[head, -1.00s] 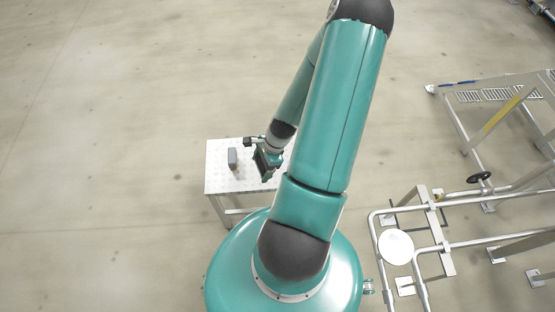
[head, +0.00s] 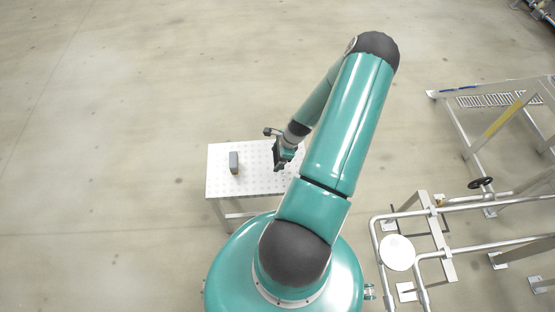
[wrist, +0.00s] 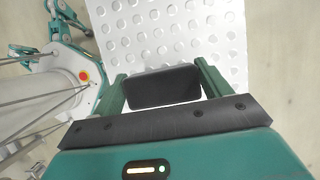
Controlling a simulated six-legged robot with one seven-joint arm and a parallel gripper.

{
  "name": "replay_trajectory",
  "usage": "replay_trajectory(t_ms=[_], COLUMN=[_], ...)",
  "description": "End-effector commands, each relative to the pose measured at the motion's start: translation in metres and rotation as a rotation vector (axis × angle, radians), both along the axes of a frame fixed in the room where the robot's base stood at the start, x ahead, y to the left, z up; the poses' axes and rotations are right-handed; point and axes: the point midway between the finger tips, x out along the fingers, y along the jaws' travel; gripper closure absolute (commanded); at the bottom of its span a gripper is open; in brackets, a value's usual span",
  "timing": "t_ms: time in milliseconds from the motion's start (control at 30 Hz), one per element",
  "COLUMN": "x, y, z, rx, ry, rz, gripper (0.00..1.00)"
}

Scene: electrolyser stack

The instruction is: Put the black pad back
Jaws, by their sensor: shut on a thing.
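My gripper (wrist: 160,90) is shut on the black pad (wrist: 162,87), a dark rounded block held between the two green fingers in the wrist view. In the head view my gripper (head: 280,162) is over the right part of a white perforated table (head: 219,182). The pad cannot be made out clearly there. In the wrist view the table top (wrist: 165,30) lies beyond the pad, and I cannot tell how large the gap between them is.
A small grey block (head: 234,162) stands on the left part of the table, apart from my gripper. Metal pipes and frames (head: 440,210) with a black handwheel (head: 480,183) stand at the right. The floor to the left is clear.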

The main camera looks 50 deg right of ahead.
Motion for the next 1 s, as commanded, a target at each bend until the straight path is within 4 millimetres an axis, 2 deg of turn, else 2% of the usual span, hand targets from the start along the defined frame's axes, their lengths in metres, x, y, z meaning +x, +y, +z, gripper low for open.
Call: replay_trajectory(t_ms=[100,267,500,867,900,967,1000], x=[0.006,0.009,0.01,0.009,0.009,0.009,0.009], y=[-0.009,-0.015,-0.016,-0.016,-0.016,-0.016,-0.016], z=[-0.014,-0.023,-0.053,-0.056,-0.056,-0.056,-0.056], rx=[0.002,0.001,0.001,0.001,0.0,0.0,0.0], ry=[0.0,0.0,0.001,0.001,0.0,0.0,0.0], rz=[-0.001,0.0,-0.001,0.0,0.0,0.0,0.0], gripper=[0.52,0.52,0.52,0.52,0.16,0.04,0.02])
